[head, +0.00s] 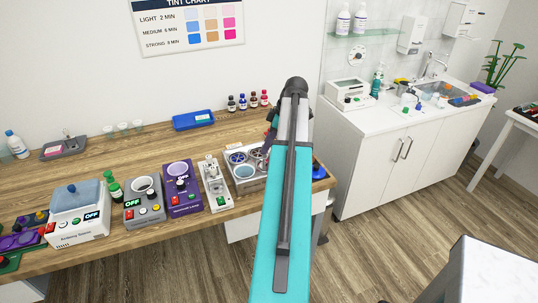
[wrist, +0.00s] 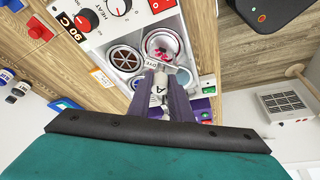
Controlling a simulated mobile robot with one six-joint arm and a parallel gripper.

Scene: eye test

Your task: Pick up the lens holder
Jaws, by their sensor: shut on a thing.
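In the wrist view my gripper (wrist: 164,82) has its purple fingers closed on a pale grey-white piece marked "A" (wrist: 158,88), which looks like the lens holder. Its far end reaches toward a round pot (wrist: 161,42) with pink-red pieces inside. I cannot tell whether the holder touches the pot. The fingers hide part of the holder. In the head view my teal and dark arm covers the gripper and the holder.
The silver tint unit (head: 245,186) with several round wells stands on the wooden bench (head: 95,160). A white device (head: 214,185) and a purple ultrasonic-type box (head: 182,188) stand left of it. A blue tray (head: 193,121) and small bottles (head: 242,103) are behind. A white sink cabinet (head: 385,155) stands right.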

